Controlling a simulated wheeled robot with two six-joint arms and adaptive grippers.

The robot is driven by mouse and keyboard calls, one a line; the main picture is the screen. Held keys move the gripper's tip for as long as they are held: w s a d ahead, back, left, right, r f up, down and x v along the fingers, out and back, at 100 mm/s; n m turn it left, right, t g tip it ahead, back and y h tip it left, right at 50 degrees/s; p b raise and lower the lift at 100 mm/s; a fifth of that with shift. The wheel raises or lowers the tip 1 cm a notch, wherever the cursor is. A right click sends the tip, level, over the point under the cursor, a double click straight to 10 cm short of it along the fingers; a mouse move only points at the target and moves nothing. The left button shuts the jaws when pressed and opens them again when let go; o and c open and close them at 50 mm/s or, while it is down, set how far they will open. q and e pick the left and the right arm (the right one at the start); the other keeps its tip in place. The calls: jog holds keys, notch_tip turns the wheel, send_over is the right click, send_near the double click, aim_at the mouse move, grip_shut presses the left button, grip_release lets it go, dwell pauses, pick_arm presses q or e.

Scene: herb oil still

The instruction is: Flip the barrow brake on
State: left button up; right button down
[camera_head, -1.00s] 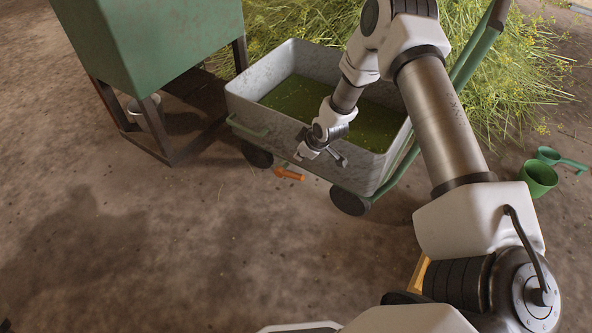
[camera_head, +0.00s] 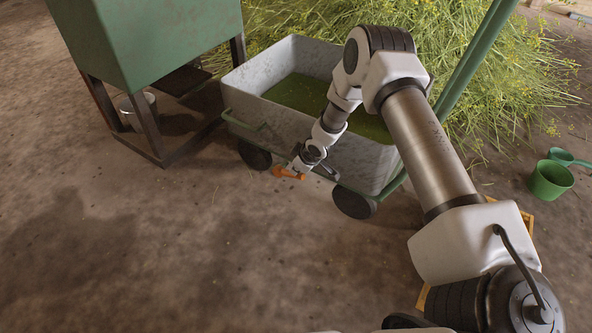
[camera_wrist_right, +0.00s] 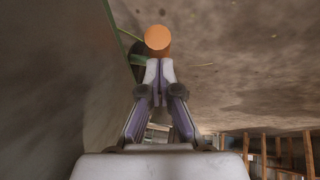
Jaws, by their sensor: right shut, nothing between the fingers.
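The barrow (camera_head: 345,148) is a grey metal tub on a green frame with dark wheels, and it holds green liquid or plant matter. Its orange brake lever (camera_head: 289,174) sticks out low on the near side, between the wheels. In the right wrist view the lever's round orange end (camera_wrist_right: 157,38) lies just beyond my fingertips. My right gripper (camera_head: 297,168) is shut and empty, with its tips at or very close to the lever; contact is hard to tell. It also shows in the right wrist view (camera_wrist_right: 159,72). My left gripper is not in view.
A green box on dark legs (camera_head: 150,50) stands left of the barrow. A heap of cut herbs (camera_head: 480,70) lies behind it. A green cup (camera_head: 551,180) stands on the floor at right. The floor in front is clear.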

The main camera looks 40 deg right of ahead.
jog(key=shift+s, duration=0.1)
jog(key=shift+s+d+f+t+y+p, duration=0.25)
jog(key=shift+f+t+p, duration=0.2)
jog(key=shift+t+p, duration=0.25)
jog(key=shift+s+f+t+y, duration=0.25)
jog(key=shift+s+f+t, duration=0.1)
jog(key=shift+f+t, duration=0.2)
jog(key=shift+s+d+f+p, duration=0.1)
jog(key=shift+s+f+p, duration=0.1)
jog(key=shift+f, duration=0.45)
jog(key=shift+s+d+f+p, duration=0.1)
jog(key=shift+s+f, duration=0.05)
jog(key=shift+f, duration=1.4)
jog(key=shift+s+f, duration=0.1)
